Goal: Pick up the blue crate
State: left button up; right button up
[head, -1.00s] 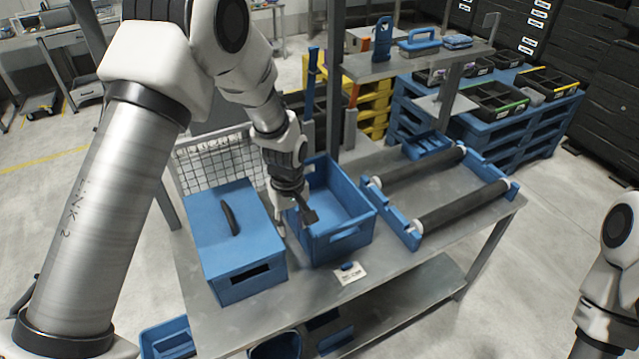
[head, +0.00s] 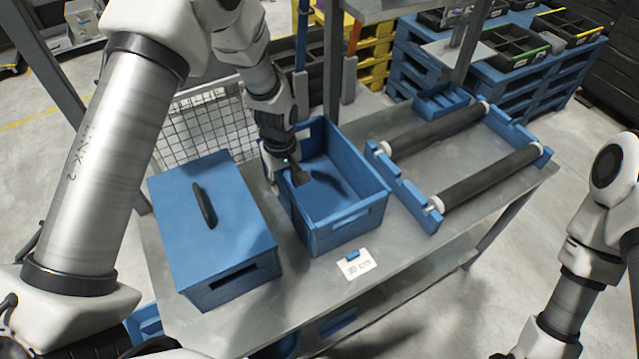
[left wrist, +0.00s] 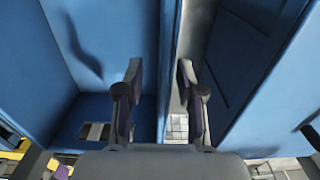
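The blue crate (head: 345,232) is open-topped and stands upright on the grey metal table, between a lidded blue box and a roller frame. It looks empty. My left gripper (head: 284,176) is down at the crate's left wall. In the left wrist view, the open fingers (left wrist: 159,80) straddle this wall of the crate (left wrist: 110,35): one finger is inside the crate, the other in the narrow gap beside the lidded box. Gaps seem to show between fingers and wall. My right arm is at the lower right of the head view, its gripper out of sight.
The lidded blue box (head: 215,225) with a black handle stands close on the left; it also shows in the left wrist view (left wrist: 265,85). The roller frame (head: 460,165) lies just right. A white card (head: 356,264) lies in front. A wire basket (head: 205,120) is behind.

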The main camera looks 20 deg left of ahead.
aim_at(285, 192)
pick_arm(q)
jog(key=f, duration=0.1)
jog(key=f+p, duration=0.1)
jog(key=f, duration=0.2)
jog(key=shift+s+a, duration=0.1)
jog(key=shift+a, duration=0.15)
jog(key=shift+f, duration=0.25)
jog(key=shift+r, duration=0.1)
grip_shut()
